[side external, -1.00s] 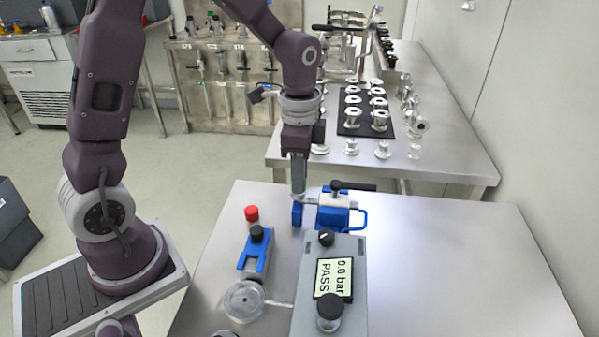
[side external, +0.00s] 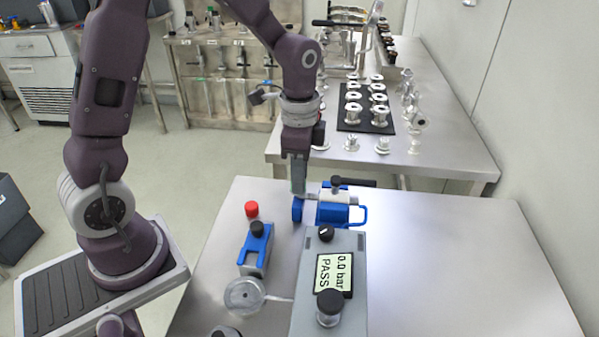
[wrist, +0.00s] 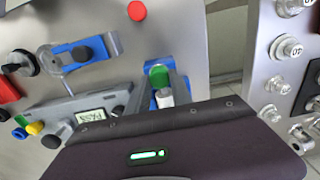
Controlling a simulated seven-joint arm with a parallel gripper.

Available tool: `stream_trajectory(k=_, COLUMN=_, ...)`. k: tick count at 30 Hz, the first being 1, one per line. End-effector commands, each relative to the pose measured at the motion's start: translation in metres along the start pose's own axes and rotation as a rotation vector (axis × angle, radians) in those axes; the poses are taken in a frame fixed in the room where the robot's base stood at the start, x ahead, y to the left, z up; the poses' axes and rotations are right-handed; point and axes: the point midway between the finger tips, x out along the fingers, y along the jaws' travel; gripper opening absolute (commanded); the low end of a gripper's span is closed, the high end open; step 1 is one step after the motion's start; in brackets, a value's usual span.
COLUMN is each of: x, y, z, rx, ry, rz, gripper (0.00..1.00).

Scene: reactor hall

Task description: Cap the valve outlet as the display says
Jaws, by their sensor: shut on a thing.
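The blue valve (side external: 335,208) with a black handle lies on the near table behind the grey display box (side external: 328,275). The display (side external: 334,276) reads "0.0 bar" and "PASS". My gripper (side external: 298,196) points down just left of the valve. It is shut on a small round blue piece (side external: 297,211), held at the valve's left end; I cannot tell whether they touch. In the wrist view, my gripper (wrist: 163,85) has blue, green and white parts between its fingers, and these hide much of the valve.
A red-topped piece (side external: 252,209) and a blue holder with a black knob (side external: 256,248) stand at left, with a clear round part (side external: 245,296) in front. The table's right half is clear. Metal fittings stand on a black mat (side external: 366,116) behind.

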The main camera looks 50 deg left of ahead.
Motion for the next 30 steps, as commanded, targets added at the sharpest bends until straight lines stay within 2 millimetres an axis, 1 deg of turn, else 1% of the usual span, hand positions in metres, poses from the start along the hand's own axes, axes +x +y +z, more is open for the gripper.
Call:
stream_trajectory(k=6, x=0.0001, y=0.0, z=0.0, rx=0.0, ry=0.0, rz=0.0, gripper=0.0)
stream_trajectory(k=7, x=0.0001, y=0.0, z=-0.0001, rx=0.0, ry=0.0, rz=0.0, gripper=0.32)
stream_trajectory(k=10, x=0.0001, y=-0.0001, z=-0.0001, rx=0.0, ry=0.0, rz=0.0, gripper=0.52)
stream_trajectory(k=17, x=0.0, y=-0.0001, z=-0.0001, rx=0.0, ry=0.001, rz=-0.001, gripper=0.52)
stream_trajectory(k=18, x=0.0, y=-0.0001, z=-0.0001, rx=0.0, ry=0.001, rz=-0.001, gripper=0.59)
stream_trajectory(k=20, x=0.0, y=-0.0001, z=-0.0001, rx=0.0, ry=0.001, rz=-0.001, gripper=0.71)
stream_trajectory(k=21, x=0.0, y=-0.0001, z=-0.0001, rx=0.0, ry=0.001, rz=-0.001, gripper=0.73)
stream_trajectory(k=30, x=0.0, y=-0.0001, z=-0.0001, rx=0.0, ry=0.001, rz=-0.001, gripper=0.73)
